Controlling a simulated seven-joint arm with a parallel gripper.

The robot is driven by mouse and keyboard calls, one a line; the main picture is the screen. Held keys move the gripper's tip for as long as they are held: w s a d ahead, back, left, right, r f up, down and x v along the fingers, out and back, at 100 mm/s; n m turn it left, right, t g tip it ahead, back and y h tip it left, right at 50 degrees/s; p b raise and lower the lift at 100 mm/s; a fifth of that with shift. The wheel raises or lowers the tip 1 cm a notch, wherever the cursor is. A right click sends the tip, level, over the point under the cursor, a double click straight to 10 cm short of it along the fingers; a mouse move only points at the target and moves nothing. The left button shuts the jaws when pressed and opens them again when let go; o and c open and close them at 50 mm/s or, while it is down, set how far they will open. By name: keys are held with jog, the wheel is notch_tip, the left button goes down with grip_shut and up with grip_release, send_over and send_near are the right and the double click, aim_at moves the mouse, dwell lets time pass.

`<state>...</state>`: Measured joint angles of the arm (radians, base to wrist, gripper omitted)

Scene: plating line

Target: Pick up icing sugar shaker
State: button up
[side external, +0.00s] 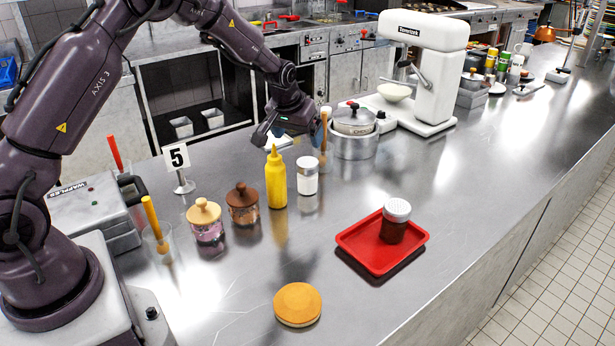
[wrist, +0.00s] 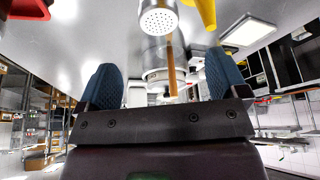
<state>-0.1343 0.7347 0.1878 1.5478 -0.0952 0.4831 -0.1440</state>
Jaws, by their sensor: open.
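The icing sugar shaker (side external: 307,178) is a clear-sided shaker with white contents and a pale metal lid. It stands upright on the steel counter, just right of a yellow squeeze bottle (side external: 276,180). Its perforated lid (wrist: 158,20) shows at the top of the wrist view, with the bottle's yellow nozzle (wrist: 205,12) beside it. My gripper (side external: 293,136) is above and behind the shaker, apart from it. Its two blue fingers are spread wide with nothing held between them, as the wrist view (wrist: 162,82) also shows.
A second shaker (side external: 395,228) with dark contents stands on a red tray (side external: 352,244). Two lidded jars (side external: 206,222) (side external: 242,205) stand left of the bottle. A wooden-handled tool (side external: 324,130) and a lidded pot (side external: 353,142) are close behind the shaker.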

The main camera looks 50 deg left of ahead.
aim_at(306, 164)
jog(key=x, duration=1.3)
jog(key=shift+s+d+f, duration=0.15)
jog(key=shift+d+f, duration=0.05)
jog(key=shift+f, duration=0.15)
jog(key=shift+r, duration=0.1)
jog(key=c, duration=1.1)
